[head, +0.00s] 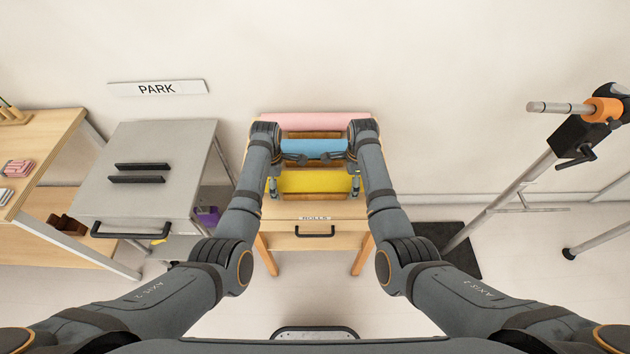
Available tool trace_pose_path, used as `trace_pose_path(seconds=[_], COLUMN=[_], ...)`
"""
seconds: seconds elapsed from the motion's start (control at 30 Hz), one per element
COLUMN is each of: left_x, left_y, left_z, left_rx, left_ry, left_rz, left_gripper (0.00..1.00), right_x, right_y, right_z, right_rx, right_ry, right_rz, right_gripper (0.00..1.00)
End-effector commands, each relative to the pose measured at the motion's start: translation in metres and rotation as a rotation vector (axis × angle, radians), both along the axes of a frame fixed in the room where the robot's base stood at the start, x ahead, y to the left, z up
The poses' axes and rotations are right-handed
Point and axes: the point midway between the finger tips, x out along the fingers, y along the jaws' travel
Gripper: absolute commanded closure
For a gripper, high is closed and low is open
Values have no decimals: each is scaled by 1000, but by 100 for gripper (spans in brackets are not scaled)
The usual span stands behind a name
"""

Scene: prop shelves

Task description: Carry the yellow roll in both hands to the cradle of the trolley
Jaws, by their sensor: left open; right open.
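The yellow roll (316,181) lies crosswise on the wooden rolls stand (300,236), in front of a blue roll (312,146) and a pink roll (312,121). My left gripper (281,173) is open at the yellow roll's left end. My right gripper (349,173) is open at its right end. Dark finger parts reach inward between the blue and yellow rolls; contact cannot be told. A grey trolley (180,200) stands to the left under the PARK sign (156,88). Two parallel black bars (141,172) on its top look like the cradle.
The trolley has a black handle (130,232) at its front. A wooden shelf table (50,150) stands at far left. A metal tripod stand (510,186) with an orange clamp is at right, its pole near a dark floor mat (462,262). Floor shows around the rolls stand.

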Motion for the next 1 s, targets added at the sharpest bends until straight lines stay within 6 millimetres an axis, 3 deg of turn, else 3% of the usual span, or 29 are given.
trace_pose_path(seconds=[0.23, 0.83, 1.0], left_x=[0, 0, 0], left_y=[0, 0, 0], left_z=[0, 0, 0], left_rx=[0, 0, 0], left_ry=[0, -1, -1], left_rz=[0, 0, 0], left_gripper=[10, 92, 95], right_x=[0, 0, 0], right_y=[0, 0, 0], right_z=[0, 0, 0], right_rx=[0, 0, 0], right_ry=[-1, -1, -1], right_rz=[0, 0, 0], right_gripper=[10, 92, 95])
